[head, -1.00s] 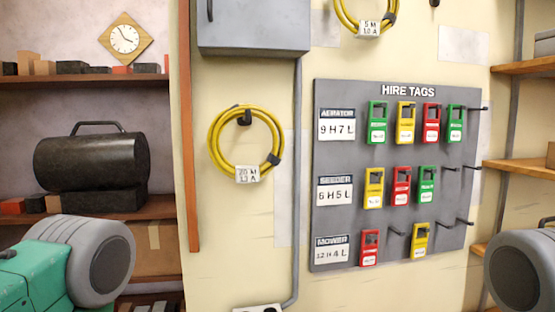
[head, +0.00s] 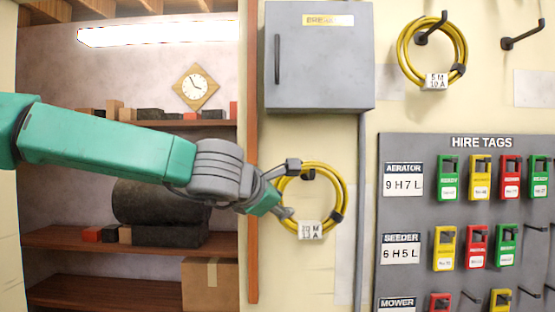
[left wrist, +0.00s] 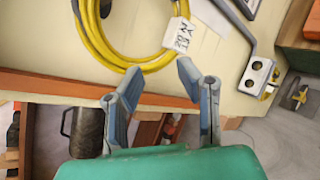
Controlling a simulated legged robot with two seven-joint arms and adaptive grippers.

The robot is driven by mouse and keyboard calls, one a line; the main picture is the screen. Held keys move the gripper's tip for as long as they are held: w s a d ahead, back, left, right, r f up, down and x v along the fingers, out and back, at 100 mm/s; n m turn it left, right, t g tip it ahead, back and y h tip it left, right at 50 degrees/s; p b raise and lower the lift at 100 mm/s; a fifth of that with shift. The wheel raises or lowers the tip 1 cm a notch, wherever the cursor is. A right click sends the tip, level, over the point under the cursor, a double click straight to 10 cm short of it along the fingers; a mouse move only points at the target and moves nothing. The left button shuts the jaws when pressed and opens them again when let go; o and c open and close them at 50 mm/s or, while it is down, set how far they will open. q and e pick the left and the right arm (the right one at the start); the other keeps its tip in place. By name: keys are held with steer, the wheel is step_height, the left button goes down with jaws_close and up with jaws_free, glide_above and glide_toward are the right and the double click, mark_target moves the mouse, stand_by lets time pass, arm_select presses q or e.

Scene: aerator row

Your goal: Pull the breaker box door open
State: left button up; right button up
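The grey breaker box (head: 335,75) hangs on the cream wall at the upper middle of the head view, its door shut. A dark vertical handle (head: 277,58) is near the door's left edge, and a yellow label is at the top. My left gripper (head: 288,213) is below the box, in front of or beside the lower yellow cable coil; contact cannot be told. In the left wrist view my left gripper (left wrist: 159,70) has its fingers apart with nothing between them. The box is not recognizable in the left wrist view. My right gripper is not in view.
The lower yellow coil (head: 343,185) hangs below the box, and it also shows in the left wrist view (left wrist: 92,35). Another coil (head: 404,50) hangs right of the box. A grey conduit (head: 361,220) runs down from it. The hire tags board (head: 400,220) is at right, shelves (head: 70,238) at left.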

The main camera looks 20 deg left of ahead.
arm_select(q)
steer(key=s+a+r+n+t+h, duration=0.1)
steer(key=s+a+r+n, duration=0.1)
steer(key=r, duration=0.8)
steer(key=s+a+r+n+t+h, duration=0.1)
steer(key=s+r+n, duration=0.15)
steer(key=r, duration=0.65)
steer(key=n+t+h+p, duration=0.1)
steer(key=n+t, duration=0.1)
steer(key=n, duration=0.2)
glide_toward(278, 76)
step_height(278, 76, up, 5)
steer(key=s+a, duration=0.2)
steer(key=s, duration=0.1)
steer(key=shift+m, duration=0.35)
steer(key=p+x, duration=0.4)
steer(key=x, duration=1)
steer(key=shift+d+f, duration=0.2)
jaws_close()
